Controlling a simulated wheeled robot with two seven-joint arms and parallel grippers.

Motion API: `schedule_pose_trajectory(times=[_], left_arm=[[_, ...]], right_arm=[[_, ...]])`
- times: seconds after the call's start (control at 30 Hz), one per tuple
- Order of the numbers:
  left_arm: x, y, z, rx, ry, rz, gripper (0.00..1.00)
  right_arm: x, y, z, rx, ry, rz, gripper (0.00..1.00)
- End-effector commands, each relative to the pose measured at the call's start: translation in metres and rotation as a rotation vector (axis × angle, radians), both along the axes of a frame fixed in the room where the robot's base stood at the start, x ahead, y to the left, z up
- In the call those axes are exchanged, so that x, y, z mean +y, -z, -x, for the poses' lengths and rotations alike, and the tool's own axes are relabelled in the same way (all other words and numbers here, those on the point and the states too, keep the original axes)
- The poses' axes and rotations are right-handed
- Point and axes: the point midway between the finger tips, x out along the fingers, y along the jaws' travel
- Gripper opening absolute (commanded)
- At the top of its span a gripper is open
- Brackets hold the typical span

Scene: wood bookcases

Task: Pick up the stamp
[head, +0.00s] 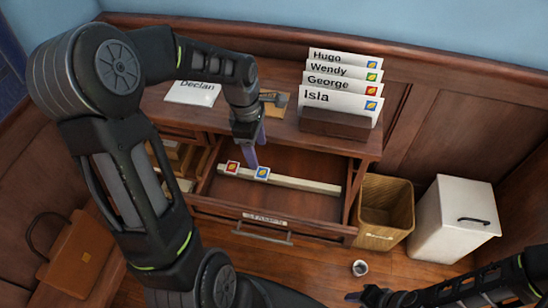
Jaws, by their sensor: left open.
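Two small stamps sit at the pale divider bar (306,183) in the open drawer (288,207): a red one (232,167) and, to its right, a blue one (262,173). My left gripper (251,157) reaches down into the drawer from above. Its purple fingers are open, with tips close to the blue stamp's top left; I cannot tell whether they touch it. Part of my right gripper (366,296) shows low in the picture over the floor, away from the drawer; its jaws are unclear.
A wooden holder (334,124) on the desk holds envelopes named Hugo, Wendy, George and Isla. A Declan envelope (193,93) lies behind my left arm. Right of the drawer stand a wicker basket (384,215) and a white bin (455,222). A briefcase (77,255) is at left.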

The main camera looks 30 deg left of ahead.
Motion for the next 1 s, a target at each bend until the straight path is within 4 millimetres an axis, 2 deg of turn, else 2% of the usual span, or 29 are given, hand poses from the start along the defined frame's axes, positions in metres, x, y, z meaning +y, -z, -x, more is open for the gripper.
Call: schedule_pose_trajectory(times=[0.3,0.6,0.87,1.0], left_arm=[[0.000,0.001,0.000,0.000,0.001,0.000,0.64],[-0.003,0.026,0.000,0.002,0.002,0.001,0.64],[-0.003,0.026,-0.001,0.000,0.001,0.000,0.64],[-0.005,0.033,0.000,0.003,0.001,0.001,0.64]], right_arm=[[0.000,0.000,0.001,0.002,-0.001,0.000,0.36],[0.000,-0.001,0.001,0.001,0.000,0.000,0.36],[0.000,-0.001,0.001,0.001,0.000,0.000,0.36],[0.000,-0.003,0.001,0.001,0.000,0.000,0.36]])
